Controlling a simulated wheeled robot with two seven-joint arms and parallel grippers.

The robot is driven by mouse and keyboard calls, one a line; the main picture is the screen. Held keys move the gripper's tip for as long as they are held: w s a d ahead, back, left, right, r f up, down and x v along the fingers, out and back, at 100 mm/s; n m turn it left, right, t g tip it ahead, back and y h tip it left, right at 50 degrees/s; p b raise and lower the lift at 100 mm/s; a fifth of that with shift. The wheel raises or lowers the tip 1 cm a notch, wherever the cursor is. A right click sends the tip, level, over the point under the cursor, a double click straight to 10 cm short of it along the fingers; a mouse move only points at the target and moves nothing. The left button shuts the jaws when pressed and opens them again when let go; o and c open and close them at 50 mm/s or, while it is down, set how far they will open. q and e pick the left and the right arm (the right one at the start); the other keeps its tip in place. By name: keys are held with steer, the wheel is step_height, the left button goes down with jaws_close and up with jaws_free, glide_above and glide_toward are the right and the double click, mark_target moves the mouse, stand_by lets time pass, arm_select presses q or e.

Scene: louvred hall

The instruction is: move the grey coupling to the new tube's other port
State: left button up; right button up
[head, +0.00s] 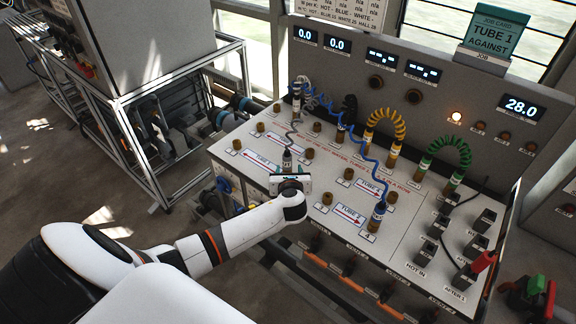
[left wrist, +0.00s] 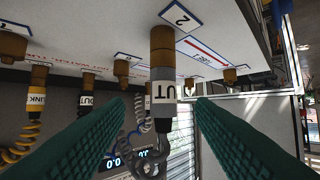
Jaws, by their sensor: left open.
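The grey coupling (head: 287,161) stands on the near left of the sloped panel, at the end of a thin grey coiled hose. In the left wrist view the grey coupling (left wrist: 163,90), with a white band partly reading "UT", sits on a brass port (left wrist: 162,44) beside a label "2". My left gripper (head: 291,181) is just in front of it in the head view. Its green fingers (left wrist: 159,102) are open, one on each side of the coupling with gaps. The gripper hides the coupling's base in the head view. My right gripper is not in view.
A blue coupling (head: 377,213) with a blue coiled hose stands to the right. Yellow (head: 386,124) and green (head: 449,149) coiled hoses arch further back. Bare brass ports stand between. A job card (head: 493,33) reads "TUBE 1 AGAINST". Black blocks and a red-handled part (head: 484,261) are at right.

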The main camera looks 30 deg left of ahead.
mark_target(287, 164)
arm_select(q)
steer(key=b+x, duration=0.2)
steer(key=x, duration=0.3)
steer(key=shift+s+a+f, duration=0.1)
steer(key=shift+a+f, duration=0.05)
steer(key=shift+a, duration=0.1)
steer(key=shift+w+a+f+b, duration=0.2)
steer(key=shift+w+a+b, duration=0.1)
steer(key=shift+w+b, duration=0.3)
steer(key=shift+w+a+f, duration=0.1)
steer(key=shift+w+a, duration=0.1)
steer(key=shift+a, duration=0.05)
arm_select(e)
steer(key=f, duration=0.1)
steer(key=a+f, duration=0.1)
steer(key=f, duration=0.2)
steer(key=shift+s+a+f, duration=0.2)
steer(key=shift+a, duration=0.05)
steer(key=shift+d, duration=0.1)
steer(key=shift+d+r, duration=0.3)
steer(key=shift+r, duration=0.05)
arm_select(q)
steer(key=shift+c, duration=0.2)
jaws_close()
